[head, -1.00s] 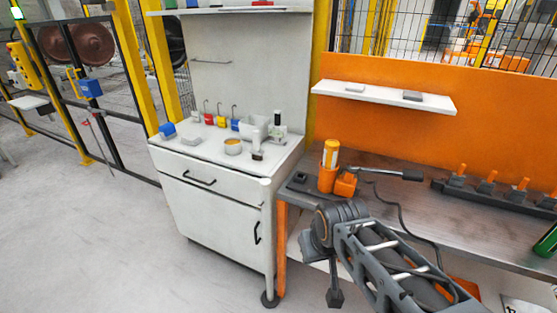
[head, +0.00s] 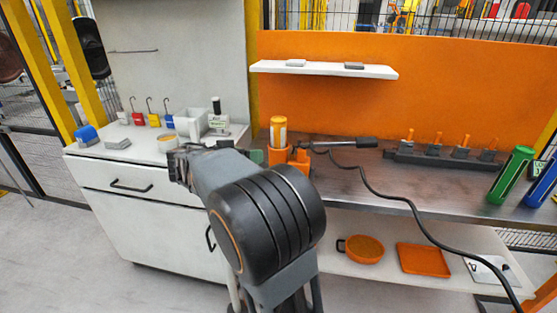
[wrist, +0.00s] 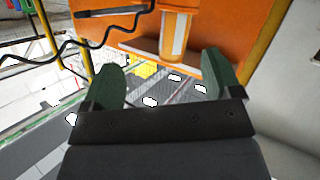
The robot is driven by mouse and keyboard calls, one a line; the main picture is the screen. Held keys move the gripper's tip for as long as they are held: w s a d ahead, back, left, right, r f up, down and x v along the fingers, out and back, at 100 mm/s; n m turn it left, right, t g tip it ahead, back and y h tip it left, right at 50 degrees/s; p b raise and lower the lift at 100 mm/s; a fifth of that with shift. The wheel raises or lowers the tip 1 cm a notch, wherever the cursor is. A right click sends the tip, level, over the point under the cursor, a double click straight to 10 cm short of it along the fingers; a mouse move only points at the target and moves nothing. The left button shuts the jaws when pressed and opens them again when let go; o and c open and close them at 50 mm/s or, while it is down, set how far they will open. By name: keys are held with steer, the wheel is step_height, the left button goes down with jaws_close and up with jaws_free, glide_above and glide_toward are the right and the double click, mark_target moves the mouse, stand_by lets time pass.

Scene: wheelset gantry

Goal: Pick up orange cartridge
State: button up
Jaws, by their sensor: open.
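The orange cartridge (head: 278,132), an upright cylinder with a pale label, stands in an orange holder (head: 289,159) at the left end of the metal workbench. In the wrist view the cartridge (wrist: 175,32) appears at the top, ahead of and between the two green fingertips. My gripper (wrist: 168,78) is open and empty, with a gap between its fingers and the cartridge. In the head view my arm hides most of the gripper; a green finger (head: 256,156) shows just left of the holder.
A white cabinet (head: 120,165) left of the bench carries small coloured blocks and a white cup. A black cable (head: 385,195) runs across the bench from a dark-handled tool (head: 350,143). A dark rack (head: 440,158) with orange-topped pieces and a green cartridge (head: 511,175) stand to the right.

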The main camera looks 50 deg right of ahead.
mark_target(273, 133)
steer(key=w+d+m+h, duration=0.1)
steer(key=d, duration=0.2)
steer(key=w+d+m+h, duration=0.1)
steer(key=d, duration=0.3)
steer(key=w+d+r+m+h, duration=0.1)
steer(key=d, duration=0.2)
steer(key=shift+d, duration=0.35)
steer(key=shift+d+p, duration=0.8)
steer(key=shift+d, duration=2.15)
steer(key=c, duration=1.5)
